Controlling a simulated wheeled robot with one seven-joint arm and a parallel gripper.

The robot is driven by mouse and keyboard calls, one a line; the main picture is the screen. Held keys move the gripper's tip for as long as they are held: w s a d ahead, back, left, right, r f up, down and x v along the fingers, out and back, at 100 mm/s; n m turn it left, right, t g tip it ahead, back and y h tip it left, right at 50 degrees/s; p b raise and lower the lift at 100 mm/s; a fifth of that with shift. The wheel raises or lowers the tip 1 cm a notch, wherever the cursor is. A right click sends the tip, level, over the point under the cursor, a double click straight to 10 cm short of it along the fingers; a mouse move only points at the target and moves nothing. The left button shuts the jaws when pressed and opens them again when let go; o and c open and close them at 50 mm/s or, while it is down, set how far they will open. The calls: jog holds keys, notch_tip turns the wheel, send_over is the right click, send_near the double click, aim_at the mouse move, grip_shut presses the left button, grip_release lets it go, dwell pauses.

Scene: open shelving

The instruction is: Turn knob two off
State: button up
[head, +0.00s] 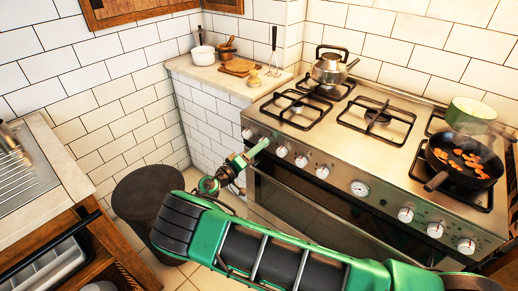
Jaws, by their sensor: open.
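The stove (330,150) has a row of white knobs along its front panel. The leftmost knob (247,133) is in plain view. To the right of my gripper are three more: one knob (281,151), another knob (301,161) and a further knob (322,172). No numbers on the knobs can be read, so I cannot tell which is knob two. My gripper (251,153) is open at the left part of the panel, between the leftmost knob and the knob to its right. A green finger covers that stretch, and I cannot tell whether it touches a knob.
A kettle (331,66) stands on the back left burner. A pan (462,162) with orange pieces and a green pot (470,113) are at the right. A dark bin (147,196) stands on the floor. The oven door (300,210) lies below the panel.

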jog(key=v, duration=1)
jog(key=shift+f, duration=0.2)
jog(key=shift+s+a, duration=0.1)
jog(key=shift+a, duration=0.05)
